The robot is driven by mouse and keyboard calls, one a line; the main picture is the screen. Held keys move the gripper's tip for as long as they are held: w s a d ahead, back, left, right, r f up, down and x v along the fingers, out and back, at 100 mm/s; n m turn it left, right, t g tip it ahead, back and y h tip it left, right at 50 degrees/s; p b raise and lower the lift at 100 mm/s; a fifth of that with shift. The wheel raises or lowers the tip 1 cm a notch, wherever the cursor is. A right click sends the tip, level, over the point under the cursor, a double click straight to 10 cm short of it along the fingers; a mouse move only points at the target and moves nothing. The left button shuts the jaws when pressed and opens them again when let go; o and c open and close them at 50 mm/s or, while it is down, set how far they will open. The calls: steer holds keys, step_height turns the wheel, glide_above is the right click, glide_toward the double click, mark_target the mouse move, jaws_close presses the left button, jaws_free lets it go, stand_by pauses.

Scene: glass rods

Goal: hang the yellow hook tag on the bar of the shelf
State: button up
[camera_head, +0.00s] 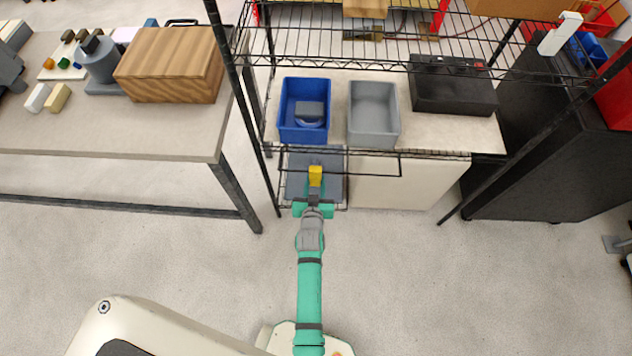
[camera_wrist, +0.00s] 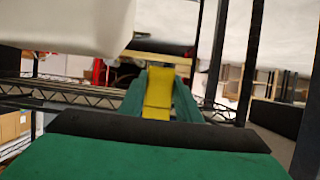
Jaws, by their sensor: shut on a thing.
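The yellow hook tag (camera_head: 315,175) is held at the tip of my gripper (camera_head: 314,188), which is shut on it. In the wrist view the tag (camera_wrist: 158,92) stands between the green fingers (camera_wrist: 158,104). The black wire shelf has a thin dark bar (camera_head: 378,176) low at its front, below the shelf with the bins. The tag overlaps the framework near the bar's left part in the head view. I cannot tell whether tag and bar touch. The tag's hook shape is not clear in either view.
A blue bin (camera_head: 286,108), a grey bin (camera_head: 373,139) and a black case (camera_head: 452,88) stand on the shelf above my gripper. A table with a wooden box (camera_head: 172,66) is at left. Shelf posts flank the opening. The floor in front is clear.

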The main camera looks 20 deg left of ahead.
steer(key=o, duration=1.1)
steer(key=shift+s, duration=0.1)
steer(key=v, duration=1)
steer(key=shift+s+r, duration=0.2)
steer(key=shift+s, duration=0.05)
steer(key=shift+d, duration=0.1)
